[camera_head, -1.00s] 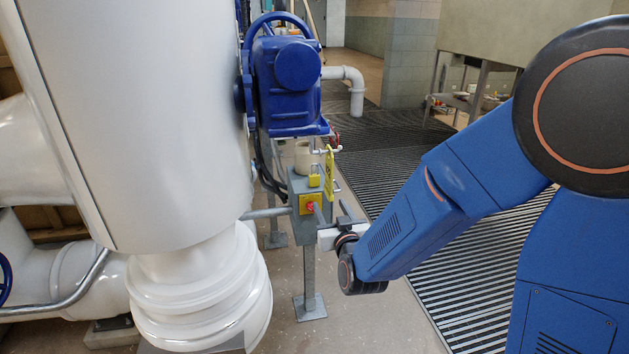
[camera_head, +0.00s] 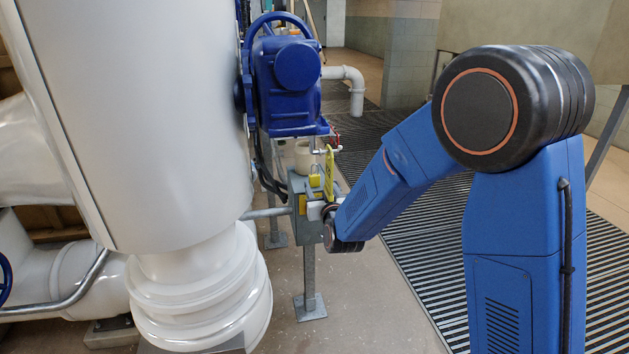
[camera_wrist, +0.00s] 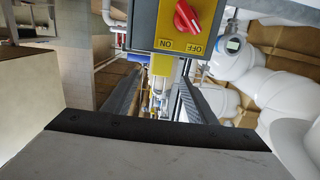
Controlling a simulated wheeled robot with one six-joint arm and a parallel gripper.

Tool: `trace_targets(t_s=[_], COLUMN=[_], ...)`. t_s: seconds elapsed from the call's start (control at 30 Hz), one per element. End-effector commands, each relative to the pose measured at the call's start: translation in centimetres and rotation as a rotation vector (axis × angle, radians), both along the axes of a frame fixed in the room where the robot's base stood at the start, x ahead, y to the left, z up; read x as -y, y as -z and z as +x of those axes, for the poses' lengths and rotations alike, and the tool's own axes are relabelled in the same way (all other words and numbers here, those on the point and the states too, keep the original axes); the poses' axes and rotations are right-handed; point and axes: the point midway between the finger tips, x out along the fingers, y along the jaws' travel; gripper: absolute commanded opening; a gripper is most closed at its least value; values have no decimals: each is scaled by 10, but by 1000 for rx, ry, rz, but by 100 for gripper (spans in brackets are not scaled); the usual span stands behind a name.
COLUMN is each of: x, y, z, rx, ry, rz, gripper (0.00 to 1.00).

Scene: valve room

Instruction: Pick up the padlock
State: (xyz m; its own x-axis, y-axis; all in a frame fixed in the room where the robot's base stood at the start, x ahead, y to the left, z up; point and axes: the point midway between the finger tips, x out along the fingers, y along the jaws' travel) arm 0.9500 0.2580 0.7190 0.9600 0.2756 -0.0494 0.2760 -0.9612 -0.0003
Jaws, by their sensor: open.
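The padlock (camera_head: 315,181) is small and yellow, and stands on top of a grey switch box in the head view. In the wrist view, which shows the box upside down, a yellow block that looks like the padlock (camera_wrist: 161,65) sits against the box edge. My gripper (camera_wrist: 158,85) is open, with one dark finger on each side of the line to that block. I cannot tell whether the fingertips reach around it. In the head view my gripper (camera_head: 318,210) is at the box front, just below the padlock, and its fingers are mostly hidden.
The grey switch box (camera_head: 299,188) carries a red ON/OFF knob (camera_wrist: 187,16) on a yellow plate. A yellow tag (camera_head: 329,173) hangs right of the padlock. A blue valve actuator (camera_head: 288,95) is above, and a large white pipe (camera_head: 140,120) fills the left. Grated floor lies right.

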Motion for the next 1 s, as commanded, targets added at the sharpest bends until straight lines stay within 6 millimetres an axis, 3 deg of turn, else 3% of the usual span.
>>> trace_targets(t_s=[0.3,0.6,0.8,1.0], x=[-13,-14,-14,-14], y=[3,3,3,3], z=[37,41,41,41], rx=[0,-1,-1,-1], ry=[-1,-1,-1,0], rz=[-1,-1,0,0], gripper=[52,52,9,6])
